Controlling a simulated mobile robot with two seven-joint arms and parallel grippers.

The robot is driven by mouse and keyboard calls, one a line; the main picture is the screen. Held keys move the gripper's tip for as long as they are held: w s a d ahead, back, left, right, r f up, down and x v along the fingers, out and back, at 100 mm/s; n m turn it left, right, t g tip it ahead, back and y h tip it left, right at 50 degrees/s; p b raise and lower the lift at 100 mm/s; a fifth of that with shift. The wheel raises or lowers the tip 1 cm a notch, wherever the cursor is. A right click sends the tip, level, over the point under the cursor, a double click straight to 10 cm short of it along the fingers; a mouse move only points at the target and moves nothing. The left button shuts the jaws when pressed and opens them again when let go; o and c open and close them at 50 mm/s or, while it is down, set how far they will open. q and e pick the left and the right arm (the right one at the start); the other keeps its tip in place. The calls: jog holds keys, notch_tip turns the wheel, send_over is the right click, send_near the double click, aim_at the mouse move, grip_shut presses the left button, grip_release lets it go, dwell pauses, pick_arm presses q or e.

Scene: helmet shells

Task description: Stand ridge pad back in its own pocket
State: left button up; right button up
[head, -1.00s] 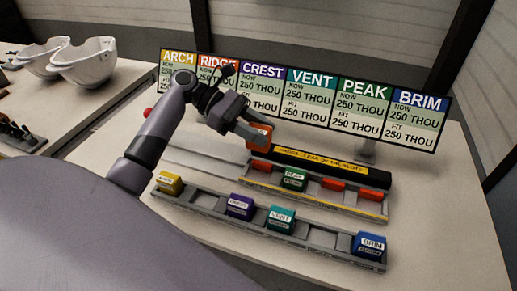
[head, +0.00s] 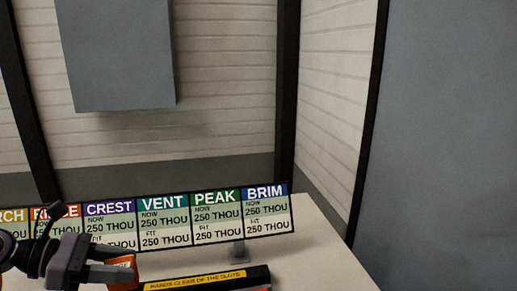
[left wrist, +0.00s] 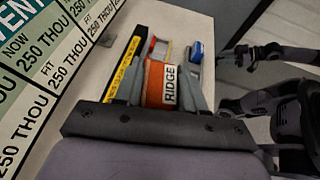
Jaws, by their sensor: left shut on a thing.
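My left gripper (head: 124,264) is at the lower left of the head view, in front of the signboard. It is shut on the orange ridge pad (head: 122,261), which is partly cut off by the gripper and frame edge. In the left wrist view the pad (left wrist: 156,84) sits between the two grey fingers (left wrist: 165,88), its white RIDGE label readable. The pad is held beside the black bar with the yellow strip. The pocket rails are outside the head view, and the pad's own pocket cannot be made out in the wrist view.
The signboard (head: 165,220) stands behind the gripper. A black bar (head: 205,279) with a yellow warning strip lies before it. A blue block (left wrist: 196,50) shows beyond the pad. Dark arm parts (left wrist: 285,100) are at the right of the wrist view. The table's right side is bare.

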pick_arm(q)
jog(key=shift+s+d+f+n+t+y, duration=0.7)
jog(key=shift+s+d+f+n+t, duration=0.85)
jog(key=shift+s+d, duration=0.95)
jog(key=w+a+f+n+t+y, duration=0.3)
jog(key=a+n+y, duration=0.1)
jog(key=a, duration=0.6)
jog(key=w+a+f+n+t+y, duration=0.25)
jog(key=a+n+y, duration=0.25)
jog(key=a, duration=0.6)
jog(key=x, duration=0.3)
jog(key=f+b+x, duration=0.1)
jog(key=x, duration=0.6)
jog(key=shift+f, duration=0.4)
jog(key=shift+f+b+x, duration=0.2)
jog(key=shift+b+x, duration=0.25)
jog(key=shift+x, duration=0.5)
jog(key=shift+f+b+x, duration=0.2)
jog(key=shift+b+x, duration=0.2)
jog(key=shift+x, duration=0.6)
jog(key=shift+w+d+f, duration=0.1)
jog(key=shift+f, duration=0.1)
